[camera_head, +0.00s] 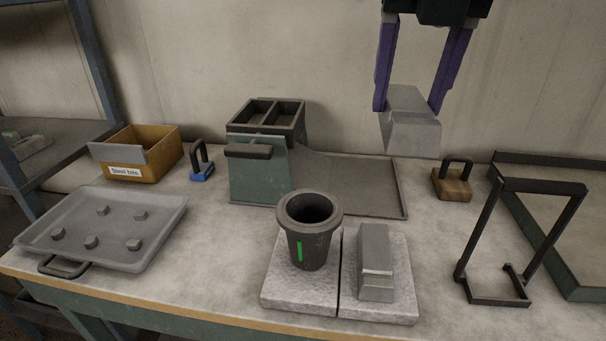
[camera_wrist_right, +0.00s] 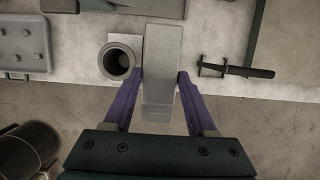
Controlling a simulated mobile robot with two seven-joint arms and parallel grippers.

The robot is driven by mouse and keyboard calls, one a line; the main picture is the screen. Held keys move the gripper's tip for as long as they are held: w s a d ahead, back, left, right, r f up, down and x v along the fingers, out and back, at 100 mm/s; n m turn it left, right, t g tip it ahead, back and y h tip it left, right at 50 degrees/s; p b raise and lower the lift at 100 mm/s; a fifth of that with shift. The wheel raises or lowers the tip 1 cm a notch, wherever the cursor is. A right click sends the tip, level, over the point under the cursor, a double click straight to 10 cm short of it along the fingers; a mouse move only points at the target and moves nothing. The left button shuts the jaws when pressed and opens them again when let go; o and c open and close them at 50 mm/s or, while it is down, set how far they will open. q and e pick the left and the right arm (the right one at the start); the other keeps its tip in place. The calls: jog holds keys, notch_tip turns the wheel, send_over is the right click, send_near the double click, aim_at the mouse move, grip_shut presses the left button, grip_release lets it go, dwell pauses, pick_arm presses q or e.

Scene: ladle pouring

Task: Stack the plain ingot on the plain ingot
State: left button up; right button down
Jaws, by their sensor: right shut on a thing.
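My right gripper (camera_head: 411,106) is shut on a plain grey ingot (camera_head: 410,134) and holds it in the air above the back right of the bench. The held ingot also shows between the purple fingers in the right wrist view (camera_wrist_right: 161,75). Another plain grey ingot (camera_head: 374,262) lies on the right pale stone slab (camera_head: 402,300), below the held one and nearer the front edge. The two ingots are apart. In the wrist view the held ingot covers the area beneath it. My left gripper is not in view.
A dark crucible with a green mark (camera_head: 310,240) stands on the left slab, close beside the lying ingot. A black frame stand (camera_head: 520,240) is to the right.

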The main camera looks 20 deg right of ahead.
notch_tip(320, 180, down, 15)
jog(key=shift+r+b, duration=0.1)
jog(key=shift+b, duration=0.7)
jog(key=shift+f+b, duration=0.3)
jog(key=shift+f, duration=2.1)
jog(key=shift+f, duration=0.1)
jog(key=shift+c, duration=1)
grip_release()
